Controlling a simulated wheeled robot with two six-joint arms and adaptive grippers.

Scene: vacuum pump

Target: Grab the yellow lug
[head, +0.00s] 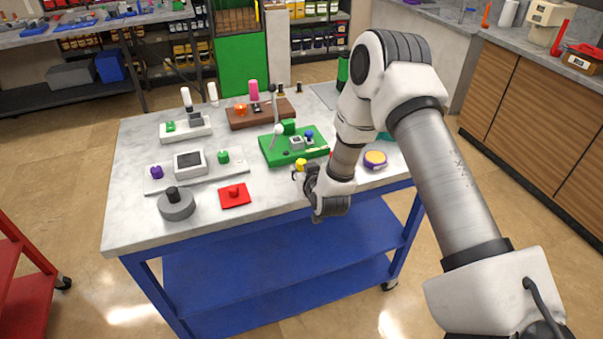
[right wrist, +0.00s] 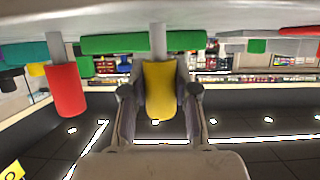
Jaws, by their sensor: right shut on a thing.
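The yellow lug (head: 300,165) is at the front of the table, by the front edge of the green base plate (head: 285,150). My right gripper (head: 306,178) is at the lug and shut on it. In the right wrist view the yellow lug (right wrist: 160,88) sits between the two fingers (right wrist: 160,105), which touch its sides. Whether the lug still touches the table is hard to tell. My left gripper does not show in either view.
The marble tabletop (head: 130,222) holds a red plate (head: 235,196), a grey round weight (head: 176,205), a white scale-like block (head: 190,162) and a purple-and-yellow disc (head: 375,159). In the right wrist view a red cylinder (right wrist: 66,90) stands left of the lug.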

